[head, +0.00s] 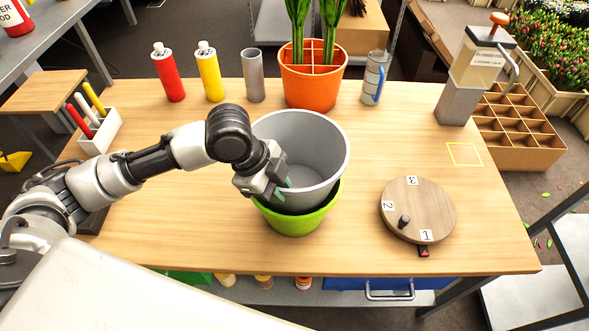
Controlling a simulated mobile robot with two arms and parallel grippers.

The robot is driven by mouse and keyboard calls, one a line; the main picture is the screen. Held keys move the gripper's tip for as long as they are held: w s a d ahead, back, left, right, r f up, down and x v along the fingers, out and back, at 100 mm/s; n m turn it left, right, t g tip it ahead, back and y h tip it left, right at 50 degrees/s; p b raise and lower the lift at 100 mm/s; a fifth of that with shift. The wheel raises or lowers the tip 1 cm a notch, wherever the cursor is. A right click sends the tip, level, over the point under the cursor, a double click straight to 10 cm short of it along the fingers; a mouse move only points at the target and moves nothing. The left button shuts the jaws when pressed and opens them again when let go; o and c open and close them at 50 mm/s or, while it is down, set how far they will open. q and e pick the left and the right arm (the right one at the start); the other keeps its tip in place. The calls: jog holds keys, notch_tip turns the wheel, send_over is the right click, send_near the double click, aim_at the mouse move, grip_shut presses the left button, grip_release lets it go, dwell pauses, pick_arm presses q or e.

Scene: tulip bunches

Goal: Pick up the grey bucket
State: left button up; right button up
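The grey bucket (325,140) is open at the top and empty inside. It sits nested in a green bucket (300,224), whose front rim shows below it. My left gripper (281,188) is at the grey bucket's left front rim, pointing down and to the right. Its green finger pads lie close to the wall. The gripper hides that part of the rim, so I cannot tell whether the fingers are closed on it. My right gripper is out of view.
Behind stand an orange divided pot (312,88) with green stems, a grey cylinder (253,76), red (169,78) and yellow (210,77) bottles, and a measuring jug (374,80). A round wooden turntable (418,208) is at right. The table's (180,240) front left is clear.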

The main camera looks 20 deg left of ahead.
pick_arm(q)
grip_shut()
